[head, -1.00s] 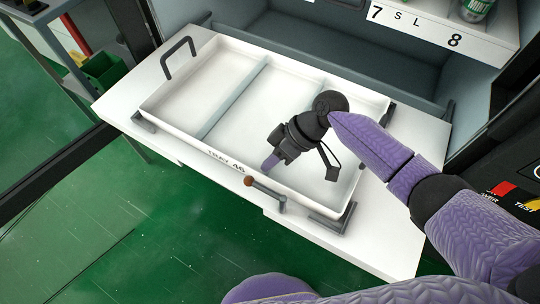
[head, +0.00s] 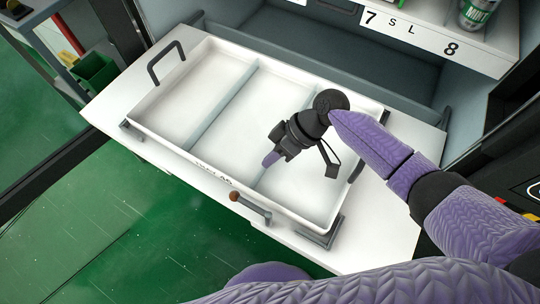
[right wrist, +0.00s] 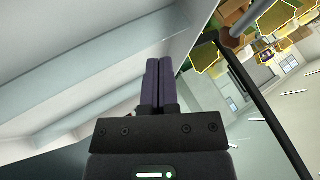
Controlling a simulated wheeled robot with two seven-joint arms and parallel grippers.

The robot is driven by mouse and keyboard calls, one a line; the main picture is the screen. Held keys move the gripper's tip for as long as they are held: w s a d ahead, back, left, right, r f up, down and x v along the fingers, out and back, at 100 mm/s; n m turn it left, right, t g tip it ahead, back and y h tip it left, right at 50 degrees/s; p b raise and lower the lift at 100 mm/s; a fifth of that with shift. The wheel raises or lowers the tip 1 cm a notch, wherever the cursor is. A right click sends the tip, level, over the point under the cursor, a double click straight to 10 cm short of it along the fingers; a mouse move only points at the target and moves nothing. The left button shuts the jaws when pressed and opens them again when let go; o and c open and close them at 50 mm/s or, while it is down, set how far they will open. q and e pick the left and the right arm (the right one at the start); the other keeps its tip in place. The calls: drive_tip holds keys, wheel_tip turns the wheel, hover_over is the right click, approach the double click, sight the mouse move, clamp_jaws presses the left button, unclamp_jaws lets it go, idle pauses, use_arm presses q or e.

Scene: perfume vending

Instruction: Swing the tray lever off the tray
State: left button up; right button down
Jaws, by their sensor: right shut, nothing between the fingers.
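My left gripper is not in view.
The white shelf (head: 385,235) extends around the tray, with dark brackets at the corners. The machine's front with numbered slots (head: 410,25) stands behind. Green floor (head: 110,240) is open in front. A green bin (head: 95,72) stands at the far left.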

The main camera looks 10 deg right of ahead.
drive_tip(key=p+v, duration=0.2)
drive_tip(key=v, duration=0.6)
drive_tip(key=shift+w+a+r, duration=0.2)
drive_tip(key=shift+w+r, duration=0.15)
drive_tip(key=shift+s, duration=0.1)
